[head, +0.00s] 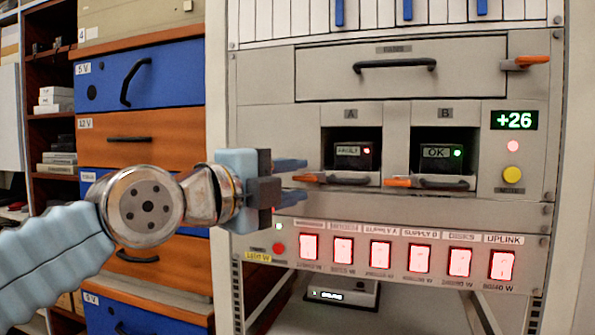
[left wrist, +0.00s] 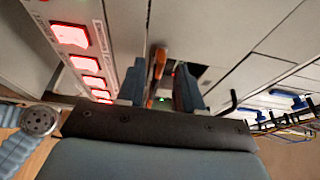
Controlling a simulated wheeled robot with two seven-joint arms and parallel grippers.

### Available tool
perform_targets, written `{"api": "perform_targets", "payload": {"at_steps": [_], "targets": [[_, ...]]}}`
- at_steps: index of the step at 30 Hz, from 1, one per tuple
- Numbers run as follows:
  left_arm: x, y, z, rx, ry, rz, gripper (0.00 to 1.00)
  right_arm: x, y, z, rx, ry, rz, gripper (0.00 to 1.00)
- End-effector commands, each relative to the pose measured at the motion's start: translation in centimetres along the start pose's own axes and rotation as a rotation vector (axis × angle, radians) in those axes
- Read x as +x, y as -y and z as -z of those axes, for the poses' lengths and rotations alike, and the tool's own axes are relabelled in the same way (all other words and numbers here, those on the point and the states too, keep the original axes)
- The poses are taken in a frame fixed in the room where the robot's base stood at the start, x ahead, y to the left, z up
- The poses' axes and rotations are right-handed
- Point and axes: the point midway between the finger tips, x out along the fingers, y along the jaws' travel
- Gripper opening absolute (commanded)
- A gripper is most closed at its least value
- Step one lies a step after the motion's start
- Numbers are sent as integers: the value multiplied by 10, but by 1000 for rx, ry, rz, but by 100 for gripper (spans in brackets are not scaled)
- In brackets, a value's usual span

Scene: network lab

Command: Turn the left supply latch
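The left supply (head: 352,152), under label A, is a dark unit with a display that seems to read FAULTY and a red light. Its orange latch (head: 306,178) lies about level at the bay's lower left. My left gripper (head: 298,180) is just left of the bay, fingers apart one above the other, level with the latch. In the left wrist view the orange latch (left wrist: 156,72) shows between the two fingertips (left wrist: 160,90); I cannot tell if either touches it. My right gripper is out of view.
The right supply (head: 440,152), under B, shows OK and a green light, with its own orange latch (head: 398,182). A drawer (head: 395,67) is above; a row of lit red switches (head: 420,258) runs below. A yellow button (head: 512,174) is at right. Drawer cabinets (head: 150,75) stand left.

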Motion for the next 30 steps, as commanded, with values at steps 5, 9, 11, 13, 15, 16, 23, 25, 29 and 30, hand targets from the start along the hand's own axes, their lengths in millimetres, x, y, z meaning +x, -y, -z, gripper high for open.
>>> {"api": "perform_targets", "payload": {"at_steps": [5,9,11,13,15,16,23,25,29,30], "targets": [[16,0,0,0,1,-1,36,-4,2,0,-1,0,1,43],[18,0,0,0,1,0,36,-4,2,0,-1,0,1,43],[18,0,0,0,1,1,36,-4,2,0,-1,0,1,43],[18,0,0,0,1,1,36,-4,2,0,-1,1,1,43],[17,0,0,0,1,0,30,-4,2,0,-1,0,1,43],[17,0,0,0,1,0,25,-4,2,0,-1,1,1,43],[17,0,0,0,0,0,0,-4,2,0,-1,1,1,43],[17,0,0,0,0,0,0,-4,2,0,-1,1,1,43],[17,-1,0,-6,1,2,0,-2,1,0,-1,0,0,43],[17,-2,0,-11,1,4,0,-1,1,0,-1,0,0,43]]}}
